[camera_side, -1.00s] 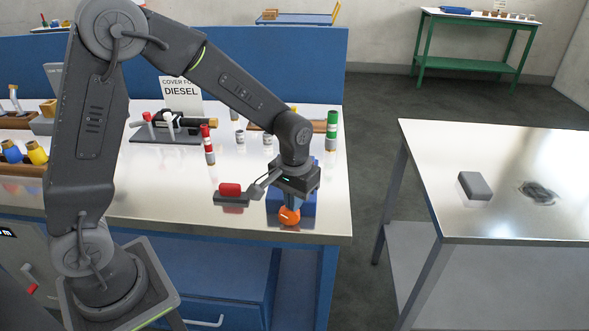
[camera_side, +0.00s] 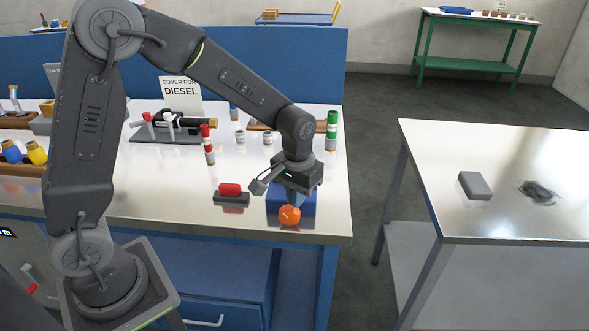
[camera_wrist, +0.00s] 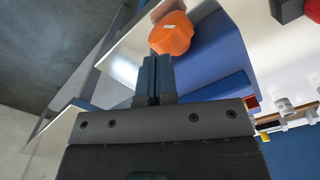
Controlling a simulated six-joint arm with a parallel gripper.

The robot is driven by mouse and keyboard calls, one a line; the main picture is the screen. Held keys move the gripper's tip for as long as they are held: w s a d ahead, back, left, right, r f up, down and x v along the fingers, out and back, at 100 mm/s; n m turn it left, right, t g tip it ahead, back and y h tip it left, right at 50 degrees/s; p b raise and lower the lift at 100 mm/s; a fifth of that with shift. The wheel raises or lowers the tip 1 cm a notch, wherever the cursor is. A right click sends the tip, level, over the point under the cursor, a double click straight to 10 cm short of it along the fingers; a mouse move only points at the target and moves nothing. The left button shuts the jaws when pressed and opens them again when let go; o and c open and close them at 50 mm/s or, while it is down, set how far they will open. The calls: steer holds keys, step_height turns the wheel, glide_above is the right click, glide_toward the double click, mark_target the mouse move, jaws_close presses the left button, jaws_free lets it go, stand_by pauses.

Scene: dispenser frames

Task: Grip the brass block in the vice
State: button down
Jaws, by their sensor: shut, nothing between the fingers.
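The blue vice (camera_side: 276,200) stands at the front right of the steel bench, with an orange knob (camera_side: 289,215) on its front end. The wrist view shows the blue vice body (camera_wrist: 215,55) and the orange knob (camera_wrist: 172,34) just beyond my fingertips. My gripper (camera_side: 295,203) points down over the front of the vice, close behind the knob. Its fingers (camera_wrist: 154,62) are shut together with nothing between them. Whether they touch the knob, I cannot tell. I cannot make out the brass block; my gripper and wrist cover much of the vice in the side view.
A dark block with a red top (camera_side: 230,194) lies left of the vice. A red-banded tube (camera_side: 208,145) and a green tube (camera_side: 332,130) stand behind. A second steel table (camera_side: 520,170) at right carries a grey block (camera_side: 475,186).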

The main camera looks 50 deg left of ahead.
steer(key=shift+r, duration=0.4)
steer(key=shift+s+a, duration=0.9)
steer(key=shift+f, duration=1)
